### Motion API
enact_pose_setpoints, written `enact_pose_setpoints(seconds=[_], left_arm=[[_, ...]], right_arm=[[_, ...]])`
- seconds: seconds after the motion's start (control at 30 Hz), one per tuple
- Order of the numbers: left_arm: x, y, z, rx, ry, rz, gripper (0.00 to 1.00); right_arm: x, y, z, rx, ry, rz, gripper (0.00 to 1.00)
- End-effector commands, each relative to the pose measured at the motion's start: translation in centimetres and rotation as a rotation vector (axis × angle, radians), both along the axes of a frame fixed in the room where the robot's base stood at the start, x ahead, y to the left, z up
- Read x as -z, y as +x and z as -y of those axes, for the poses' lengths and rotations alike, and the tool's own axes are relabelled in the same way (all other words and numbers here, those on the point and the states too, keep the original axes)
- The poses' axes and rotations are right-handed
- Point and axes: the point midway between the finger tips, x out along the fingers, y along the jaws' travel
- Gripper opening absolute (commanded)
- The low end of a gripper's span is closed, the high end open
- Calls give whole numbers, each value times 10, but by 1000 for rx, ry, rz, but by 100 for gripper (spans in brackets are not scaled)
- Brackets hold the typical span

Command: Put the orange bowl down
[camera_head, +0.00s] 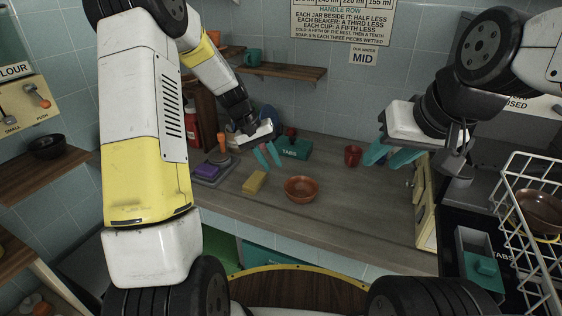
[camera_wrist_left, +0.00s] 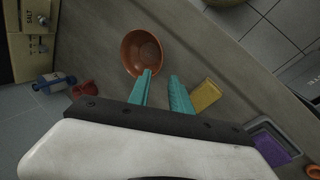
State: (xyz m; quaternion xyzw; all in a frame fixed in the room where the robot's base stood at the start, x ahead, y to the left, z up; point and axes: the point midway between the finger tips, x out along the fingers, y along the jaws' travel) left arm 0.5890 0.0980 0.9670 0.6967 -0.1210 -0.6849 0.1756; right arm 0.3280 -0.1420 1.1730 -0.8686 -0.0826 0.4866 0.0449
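The orange bowl (camera_head: 301,189) stands upright and looks empty on the grey counter (camera_head: 340,208), near the counter's middle. It also shows in the left wrist view (camera_wrist_left: 142,52), just beyond the fingertips. My left gripper (camera_head: 268,156) is open with nothing between its teal fingers. It hangs above the counter, behind and left of the bowl in the head view, apart from it. In the left wrist view the two fingers (camera_wrist_left: 161,82) are spread, one of them overlapping the bowl's near edge in the picture. My right gripper (camera_head: 388,156) is open and empty, up and right of the bowl.
A yellow sponge (camera_head: 254,182) lies left of the bowl, with a purple sponge (camera_head: 208,171) farther left. A red cup (camera_head: 353,156) stands near my right gripper. A white wire rack (camera_head: 515,215) stands at right.

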Motion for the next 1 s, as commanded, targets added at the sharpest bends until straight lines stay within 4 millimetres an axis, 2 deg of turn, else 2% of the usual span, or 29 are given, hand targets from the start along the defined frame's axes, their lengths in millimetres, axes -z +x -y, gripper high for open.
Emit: enact_pose_setpoints(seconds=[0.17,0.37,0.5,0.7,1.0], left_arm=[[-20,-5,-4,3,10,16,25],[-75,-35,-10,19,64,96,25],[-116,-66,-15,29,106,165,25],[-161,-116,-22,34,158,262,25],[-200,-196,-33,28,216,411,25]], right_arm=[[0,0,0,0,0,0,36],[0,0,0,0,0,0,36],[0,0,0,0,0,0,36],[0,0,0,0,0,0,36],[0,0,0,0,0,0,36]])
